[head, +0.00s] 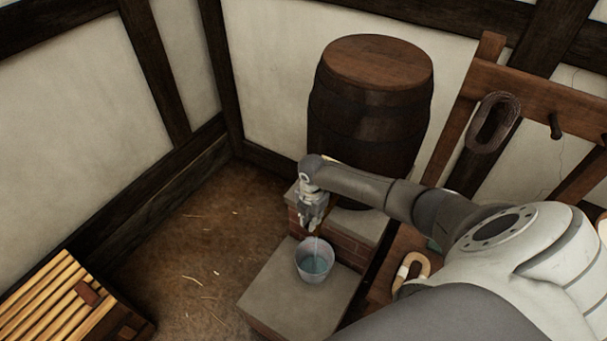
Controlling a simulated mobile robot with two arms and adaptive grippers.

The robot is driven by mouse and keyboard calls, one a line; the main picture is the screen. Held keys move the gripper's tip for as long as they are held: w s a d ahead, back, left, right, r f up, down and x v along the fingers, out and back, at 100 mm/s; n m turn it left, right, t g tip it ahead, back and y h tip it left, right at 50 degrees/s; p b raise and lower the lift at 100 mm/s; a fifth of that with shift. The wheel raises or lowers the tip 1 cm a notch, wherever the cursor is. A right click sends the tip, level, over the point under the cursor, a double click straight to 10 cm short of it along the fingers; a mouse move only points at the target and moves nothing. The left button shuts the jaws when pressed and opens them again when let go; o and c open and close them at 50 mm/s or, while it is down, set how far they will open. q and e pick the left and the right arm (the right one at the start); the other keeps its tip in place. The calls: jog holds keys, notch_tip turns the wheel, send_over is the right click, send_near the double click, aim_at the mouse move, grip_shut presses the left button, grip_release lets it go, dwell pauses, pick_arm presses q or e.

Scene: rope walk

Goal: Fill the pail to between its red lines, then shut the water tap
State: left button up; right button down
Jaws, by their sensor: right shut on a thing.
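The pail (314,262) is a pale, translucent bucket standing upright on a low stone slab (275,296). Bluish water (314,264) shows inside it, and a thin stream (316,243) falls into it from above. Its red lines cannot be made out, so the level against them cannot be told. My right gripper (312,222) points down just above the pail, in front of the wooden barrel (368,105). It is shut on the water tap, which is mostly hidden behind the fingers. My left gripper is not in view.
The barrel stands on a brick base (352,252) behind the slab. A wooden rack (545,88) with a hanging chain link or rope loop (494,122) and a peg stands at the right. A slatted wooden object (60,308) lies at lower left.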

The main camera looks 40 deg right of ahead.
jog(key=shift+s+d+n, duration=0.35)
jog(key=shift+s+n, duration=0.25)
jog(key=shift+n, duration=0.6)
jog(key=shift+s+d+n, duration=0.35)
jog(key=shift+s+n, duration=0.2)
jog(key=shift+n, duration=0.65)
jog(key=c, duration=1.4)
grip_release()
jog(key=shift+r, duration=0.1)
notch_tip(320, 180, up, 12)
jog(key=shift+f, duration=0.1)
